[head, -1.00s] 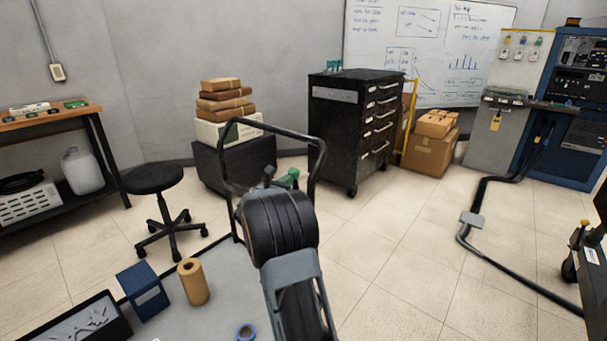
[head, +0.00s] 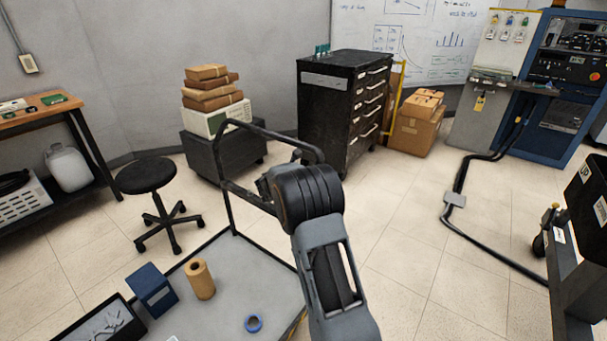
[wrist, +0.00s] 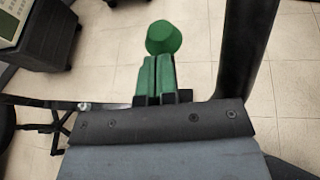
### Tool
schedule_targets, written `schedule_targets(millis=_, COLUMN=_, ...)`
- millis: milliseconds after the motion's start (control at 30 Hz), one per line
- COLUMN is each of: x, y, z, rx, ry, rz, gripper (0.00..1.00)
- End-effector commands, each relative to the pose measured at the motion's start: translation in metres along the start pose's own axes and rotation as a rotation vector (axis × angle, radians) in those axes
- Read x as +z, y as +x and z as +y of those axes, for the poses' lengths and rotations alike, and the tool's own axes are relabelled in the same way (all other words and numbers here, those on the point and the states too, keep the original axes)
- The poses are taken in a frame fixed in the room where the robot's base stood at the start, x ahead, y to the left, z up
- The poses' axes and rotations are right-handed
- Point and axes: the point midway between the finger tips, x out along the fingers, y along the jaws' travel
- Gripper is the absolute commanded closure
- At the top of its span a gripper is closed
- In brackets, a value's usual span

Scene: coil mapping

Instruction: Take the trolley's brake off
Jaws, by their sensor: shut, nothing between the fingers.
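The flat trolley (head: 226,268) has a grey deck and a black tube handle frame (head: 268,131), in the lower left of the head view. A dark tube, likely part of that frame, shows in the wrist view (wrist: 245,50). My gripper (wrist: 156,60) has green fingers, shut together and empty. A green rounded knob (wrist: 163,37) shows just beyond the fingertips; I cannot tell whether they touch it. In the head view my arm hides the fingers and knob. Whether the knob belongs to the brake is not clear.
The deck carries a brown roll (head: 200,279), a blue box (head: 152,290), blue tape (head: 254,323) and a black tray. A stool (head: 147,176) stands left. A black drawer cabinet (head: 335,115) stands behind. A dark cart (head: 575,250) is at right. A cable (head: 490,252) crosses the floor.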

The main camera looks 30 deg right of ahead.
Motion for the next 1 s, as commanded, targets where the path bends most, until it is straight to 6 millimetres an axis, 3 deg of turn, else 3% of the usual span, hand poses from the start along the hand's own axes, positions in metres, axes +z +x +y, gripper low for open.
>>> schedule_targets(millis=567, x=0.002, y=-0.006, z=0.000, rx=-0.001, ry=0.000, rz=0.003, gripper=1.00)
schedule_targets(millis=1000, x=0.010, y=-0.085, z=0.003, rx=-0.002, ry=0.002, rz=0.002, gripper=1.00)
